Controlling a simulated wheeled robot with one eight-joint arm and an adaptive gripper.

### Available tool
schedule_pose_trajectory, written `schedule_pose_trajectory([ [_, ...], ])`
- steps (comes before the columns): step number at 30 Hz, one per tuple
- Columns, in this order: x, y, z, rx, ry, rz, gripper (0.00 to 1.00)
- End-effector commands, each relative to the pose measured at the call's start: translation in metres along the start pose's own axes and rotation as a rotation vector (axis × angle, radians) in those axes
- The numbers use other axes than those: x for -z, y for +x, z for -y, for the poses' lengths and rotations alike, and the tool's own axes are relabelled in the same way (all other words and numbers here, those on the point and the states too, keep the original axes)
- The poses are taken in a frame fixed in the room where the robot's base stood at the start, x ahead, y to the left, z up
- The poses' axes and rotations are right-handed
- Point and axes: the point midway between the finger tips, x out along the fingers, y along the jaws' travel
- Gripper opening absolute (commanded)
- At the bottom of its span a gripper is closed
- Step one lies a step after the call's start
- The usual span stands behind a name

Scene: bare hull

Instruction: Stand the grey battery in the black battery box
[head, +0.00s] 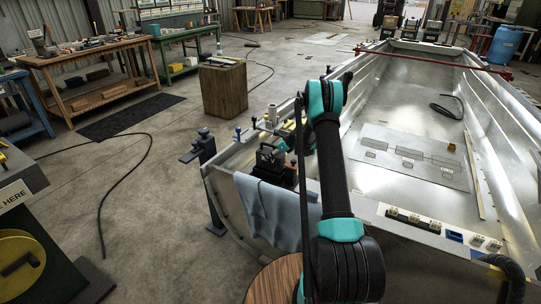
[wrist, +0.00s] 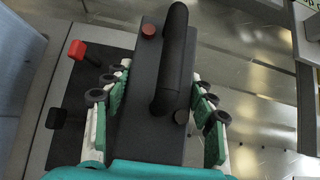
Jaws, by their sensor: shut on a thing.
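The grey battery (wrist: 140,90) is a dark block with a black carry handle, a red terminal cap and a black one on its top. My gripper (wrist: 155,105) is shut on it, with fingers along both sides in the wrist view. In the head view the battery (head: 268,158) shows over the near left corner of the boat, partly behind my arm. The black battery box (head: 276,179) is directly below it there, and the two overlap. In the wrist view a black area with a red clamp (wrist: 77,49) and a black clamp (wrist: 56,118) lies left of the battery. The battery's underside is hidden.
A blue-grey cloth (head: 270,210) hangs over the boat's near edge. Small fittings stand along the rim (head: 428,221) at right. A panel (head: 410,155) lies on the hull floor. A wooden block (head: 223,90) and workbenches stand at the left.

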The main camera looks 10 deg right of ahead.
Motion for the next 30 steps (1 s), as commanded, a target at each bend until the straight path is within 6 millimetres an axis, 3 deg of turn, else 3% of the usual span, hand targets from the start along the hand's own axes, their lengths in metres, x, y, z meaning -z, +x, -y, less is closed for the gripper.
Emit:
schedule_pose_trajectory([
  [30, 0.0079, 0.0087, 0.0001, 0.0, 0.001, 0.003, 0.0],
])
